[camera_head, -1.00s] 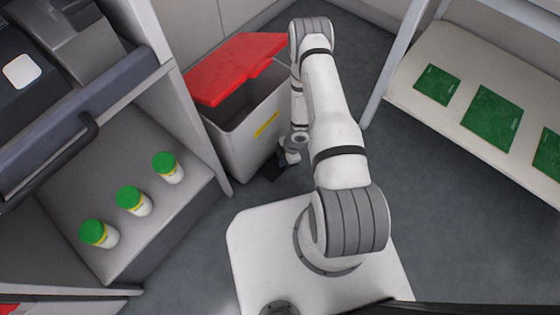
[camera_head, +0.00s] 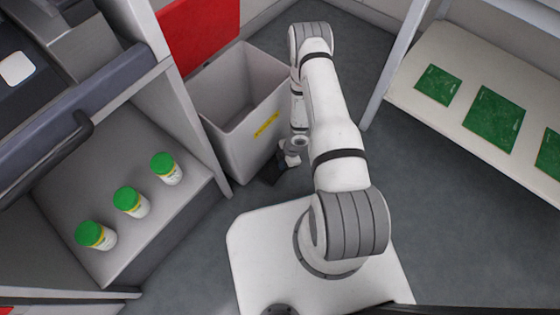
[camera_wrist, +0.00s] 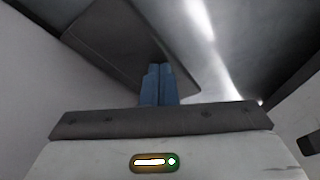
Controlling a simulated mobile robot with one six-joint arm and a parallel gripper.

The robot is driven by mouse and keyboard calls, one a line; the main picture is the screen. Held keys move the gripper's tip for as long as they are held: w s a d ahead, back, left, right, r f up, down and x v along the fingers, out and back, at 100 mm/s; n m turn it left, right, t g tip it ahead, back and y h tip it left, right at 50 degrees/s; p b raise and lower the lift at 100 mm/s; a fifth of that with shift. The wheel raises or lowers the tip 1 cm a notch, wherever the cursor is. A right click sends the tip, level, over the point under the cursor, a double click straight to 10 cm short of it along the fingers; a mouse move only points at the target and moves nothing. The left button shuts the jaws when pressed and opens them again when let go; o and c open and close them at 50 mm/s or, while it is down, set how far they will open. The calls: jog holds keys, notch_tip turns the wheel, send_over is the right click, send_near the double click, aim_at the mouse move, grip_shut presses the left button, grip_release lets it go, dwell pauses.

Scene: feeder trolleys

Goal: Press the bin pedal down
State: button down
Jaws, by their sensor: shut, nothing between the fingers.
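The grey bin (camera_head: 237,137) with a yellow label stands on the floor left of my arm. Its red lid (camera_head: 203,32) stands upright, wide open, and the inside looks empty. In the wrist view a dark grey plate (camera_wrist: 112,38), which looks like the pedal, lies ahead of my gripper (camera_wrist: 163,68). The blue fingers are shut together with nothing between them, and their tips overlap the plate's near right edge; they look to be on it, though contact is hard to tell. In the head view my gripper is low at the bin's front base, and the pedal cannot be clearly told apart there.
A shelf (camera_head: 120,235) at left carries three white bottles with green caps (camera_head: 130,202). A pale shelf (camera_head: 452,111) at right holds green boards (camera_head: 491,119). Posts stand close beside the bin. The floor (camera_head: 430,210) right of my arm is clear.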

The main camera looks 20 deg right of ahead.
jog(key=shift+r, duration=0.1)
notch_tip(320, 180, up, 10)
jog(key=p, duration=0.7)
dwell(1.3)
